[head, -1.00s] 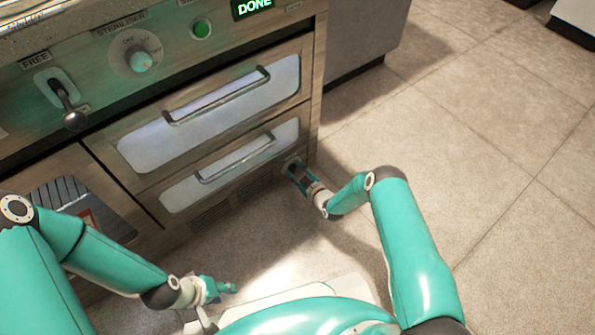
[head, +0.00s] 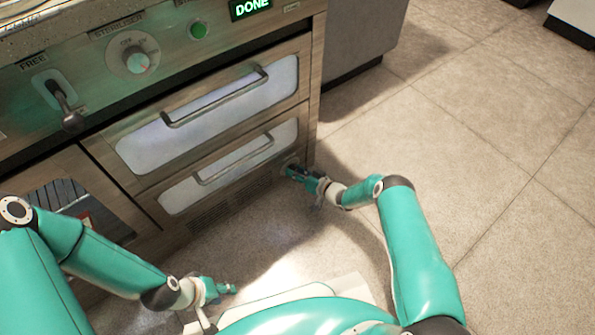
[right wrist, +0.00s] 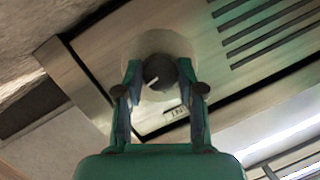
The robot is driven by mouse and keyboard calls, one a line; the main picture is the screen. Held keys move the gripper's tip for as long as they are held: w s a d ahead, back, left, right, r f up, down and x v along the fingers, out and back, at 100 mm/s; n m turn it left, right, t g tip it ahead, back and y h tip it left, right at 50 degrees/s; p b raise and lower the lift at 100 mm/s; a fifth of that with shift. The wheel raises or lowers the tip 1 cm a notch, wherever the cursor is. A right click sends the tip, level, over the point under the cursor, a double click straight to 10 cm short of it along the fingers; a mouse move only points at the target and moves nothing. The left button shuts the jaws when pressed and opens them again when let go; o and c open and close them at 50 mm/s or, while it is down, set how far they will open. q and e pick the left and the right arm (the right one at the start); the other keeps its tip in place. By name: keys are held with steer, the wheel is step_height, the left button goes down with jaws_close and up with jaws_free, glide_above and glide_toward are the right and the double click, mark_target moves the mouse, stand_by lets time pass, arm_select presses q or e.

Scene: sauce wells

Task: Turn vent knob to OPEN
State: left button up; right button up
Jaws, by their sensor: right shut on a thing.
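The vent knob (right wrist: 158,76) is dark with a pale pointer line, on a round pale dial in the right wrist view. My right gripper (right wrist: 157,82) has its two fingers on opposite sides of the knob and is shut on it. In the head view my right gripper (head: 291,171) is at the lower right corner of the cabinet front and mostly hides the knob. A small label beside the dial is too small to read surely. My left gripper (head: 228,288) is low in the head view, away from the cabinet; its finger opening is unclear.
Two drawers with bar handles, the upper (head: 210,110) and lower (head: 230,165), are shut. Vent slots (right wrist: 265,35) lie near the knob. Above are a steriliser dial (head: 135,60), a lever (head: 68,105) and a lit DONE display (head: 250,8). Floor to the right is clear.

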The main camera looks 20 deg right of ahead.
steer(key=shift+w+d+m, duration=0.15)
steer(key=shift+m, duration=0.35)
steer(key=shift+d+r, duration=0.1)
steer(key=o, duration=1.1)
steer(key=shift+y, duration=0.3)
steer(key=shift+o, duration=0.2)
steer(key=shift+s, duration=0.35)
steer(key=v, duration=1.1)
steer(key=shift+s, duration=0.2)
